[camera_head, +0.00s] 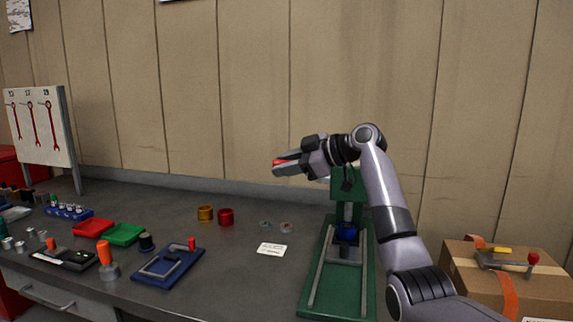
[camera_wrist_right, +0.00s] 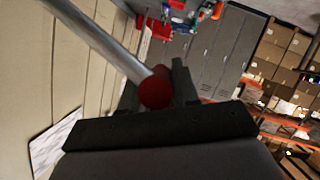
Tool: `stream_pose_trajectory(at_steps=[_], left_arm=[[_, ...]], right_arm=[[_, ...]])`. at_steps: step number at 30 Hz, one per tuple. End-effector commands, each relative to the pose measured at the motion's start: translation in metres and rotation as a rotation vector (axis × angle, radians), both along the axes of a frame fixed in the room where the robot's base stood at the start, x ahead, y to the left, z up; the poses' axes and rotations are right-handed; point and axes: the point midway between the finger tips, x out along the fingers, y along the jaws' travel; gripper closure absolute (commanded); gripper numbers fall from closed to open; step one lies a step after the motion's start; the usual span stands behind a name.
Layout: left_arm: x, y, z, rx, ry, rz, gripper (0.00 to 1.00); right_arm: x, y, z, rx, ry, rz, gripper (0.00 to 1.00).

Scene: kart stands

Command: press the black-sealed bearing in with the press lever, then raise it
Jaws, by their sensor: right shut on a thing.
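The green press (camera_head: 349,186) stands on the bench at the right, on a long green base with metal rails. A blue part (camera_head: 347,232) sits under its ram; whether a bearing lies in it is too small to tell. My right gripper (camera_head: 279,166) is up to the left of the press head, shut on the red knob of the press lever. In the right wrist view the red knob (camera_wrist_right: 156,88) is between the fingers, with the metal lever rod (camera_wrist_right: 103,41) running to the upper left. My left gripper is not in view.
Two small ring-like parts (camera_head: 276,226) and a white label (camera_head: 271,249) lie left of the press. A cardboard box (camera_head: 540,286) is at the right.

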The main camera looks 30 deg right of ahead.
Motion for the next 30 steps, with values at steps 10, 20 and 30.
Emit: stream_pose_trajectory(at_steps=[10, 20, 30], left_arm=[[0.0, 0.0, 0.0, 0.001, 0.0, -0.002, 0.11], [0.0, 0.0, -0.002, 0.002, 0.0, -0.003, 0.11], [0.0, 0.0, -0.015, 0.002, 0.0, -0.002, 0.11]], right_arm=[[0.0, -0.005, 0.005, -0.003, -0.012, -0.015, 0.49], [-0.005, -0.006, 0.005, -0.001, -0.01, -0.011, 0.49], [-0.047, -0.032, 0.022, -0.003, -0.011, -0.014, 0.49]])
